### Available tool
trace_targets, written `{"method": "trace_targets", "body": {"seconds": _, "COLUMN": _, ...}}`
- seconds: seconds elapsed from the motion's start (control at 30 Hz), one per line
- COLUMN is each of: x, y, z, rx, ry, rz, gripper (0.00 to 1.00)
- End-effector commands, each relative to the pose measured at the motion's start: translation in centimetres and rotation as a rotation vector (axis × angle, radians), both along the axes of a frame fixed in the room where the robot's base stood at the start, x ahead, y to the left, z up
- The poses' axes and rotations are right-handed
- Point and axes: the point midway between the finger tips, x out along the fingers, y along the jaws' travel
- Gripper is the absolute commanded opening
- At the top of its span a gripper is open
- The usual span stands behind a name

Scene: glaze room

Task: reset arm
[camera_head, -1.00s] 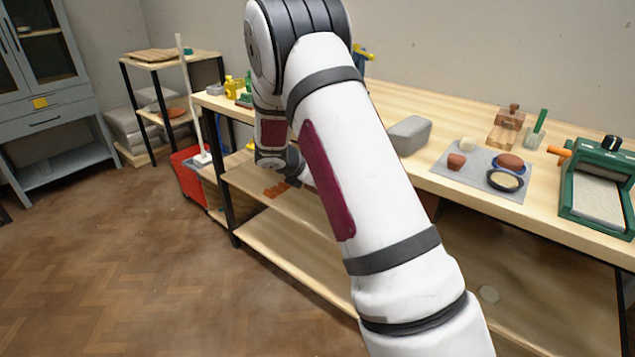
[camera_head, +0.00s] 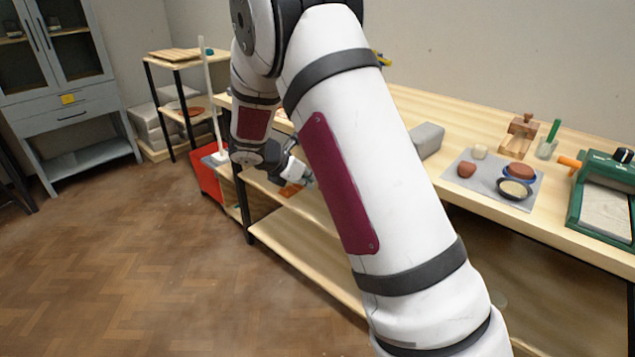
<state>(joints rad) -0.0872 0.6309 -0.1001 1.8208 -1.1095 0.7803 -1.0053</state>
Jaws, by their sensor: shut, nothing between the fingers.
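My arm (camera_head: 385,190) reaches up from the bottom right and bends at the top of the head view. Its far part hangs down to my gripper (camera_head: 307,180), which is small and partly hidden by the arm. My gripper is shut and empty, in front of the long workbench (camera_head: 455,107), near its left end and below the top surface. Orange-brown pieces (camera_head: 290,190) lie on the shelf beside it in the picture; I cannot tell whether it touches anything.
On the bench are a grey block (camera_head: 428,140), a grey mat (camera_head: 462,183) with a bowl (camera_head: 514,188) and lumps, a wooden tool (camera_head: 519,135) and a green slab roller (camera_head: 600,205). A red bin (camera_head: 207,180) stands left. The floor (camera_head: 150,270) is clear at left.

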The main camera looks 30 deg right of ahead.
Motion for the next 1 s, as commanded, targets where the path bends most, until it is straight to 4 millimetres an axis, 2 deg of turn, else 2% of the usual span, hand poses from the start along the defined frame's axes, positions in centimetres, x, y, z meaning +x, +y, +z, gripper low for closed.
{"method": "trace_targets", "body": {"seconds": 0.33, "x": -0.4, "y": 0.7, "z": 1.0, "rx": 0.003, "ry": -0.006, "rz": -0.009, "gripper": 0.0}}
{"method": "trace_targets", "body": {"seconds": 0.47, "x": -2.0, "y": 0.6, "z": 3.0, "rx": 0.037, "ry": -0.057, "rz": -0.087, "gripper": 0.0}}
{"method": "trace_targets", "body": {"seconds": 0.57, "x": -4.6, "y": 0.7, "z": 5.9, "rx": 0.09, "ry": -0.133, "rz": -0.209, "gripper": 0.0}}
{"method": "trace_targets", "body": {"seconds": 0.7, "x": -9.6, "y": 1.4, "z": 9.9, "rx": 0.185, "ry": -0.252, "rz": -0.419, "gripper": 0.0}}
{"method": "trace_targets", "body": {"seconds": 0.8, "x": -13.4, "y": 2.0, "z": 12.2, "rx": 0.255, "ry": -0.328, "rz": -0.569, "gripper": 0.0}}
{"method": "trace_targets", "body": {"seconds": 1.0, "x": -21.3, "y": 4.0, "z": 15.4, "rx": 0.396, "ry": -0.458, "rz": -0.86, "gripper": 0.0}}
